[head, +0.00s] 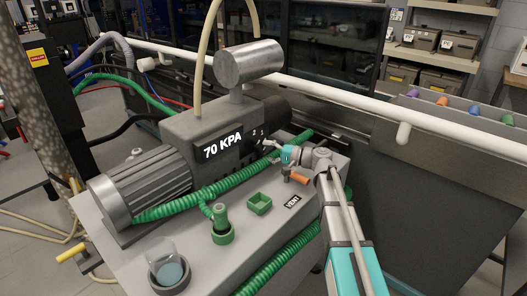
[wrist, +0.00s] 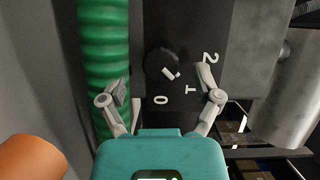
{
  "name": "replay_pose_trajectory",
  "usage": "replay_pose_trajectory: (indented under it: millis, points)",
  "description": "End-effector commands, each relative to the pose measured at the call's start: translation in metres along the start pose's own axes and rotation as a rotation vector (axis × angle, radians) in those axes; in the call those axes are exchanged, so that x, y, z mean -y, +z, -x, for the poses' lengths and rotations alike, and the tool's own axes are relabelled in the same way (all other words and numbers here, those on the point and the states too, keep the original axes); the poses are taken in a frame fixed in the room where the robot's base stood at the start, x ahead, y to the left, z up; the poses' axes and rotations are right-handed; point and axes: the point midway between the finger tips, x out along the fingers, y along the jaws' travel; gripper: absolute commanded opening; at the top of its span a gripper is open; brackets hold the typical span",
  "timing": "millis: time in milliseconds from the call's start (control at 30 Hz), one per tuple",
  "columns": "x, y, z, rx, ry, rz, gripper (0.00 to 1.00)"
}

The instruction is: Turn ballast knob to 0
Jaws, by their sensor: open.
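The black round ballast knob (wrist: 160,64) is on the dark panel of the grey pump (head: 180,128). Its white mark is on its lower right side in the wrist view, roughly toward the 1. White 0 (wrist: 160,100), 1 (wrist: 190,90) and 2 (wrist: 211,57) are printed around it. My gripper (wrist: 161,85) is open, one finger on either side of the knob and apart from it. The left finger is close to the green hose. In the head view my gripper (head: 272,147) is at the panel's right end, and the knob cannot be made out there.
The green ribbed hose (wrist: 103,60) runs left of the knob. An orange stub (head: 301,178) stands near a VENT label (head: 293,202); it also shows in the wrist view (wrist: 32,158). The pump's display (head: 222,146) reads 70 KPA. A white rail (head: 340,95) runs behind.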

Motion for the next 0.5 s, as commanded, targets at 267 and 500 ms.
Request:
replay_pose_trajectory:
  millis: [267, 500]
  points:
    - [-0.001, 0.000, 0.036, -0.003, -0.001, 0.000, 0.82]
    - [-0.001, 0.000, 0.053, -0.002, -0.001, 0.000, 0.82]
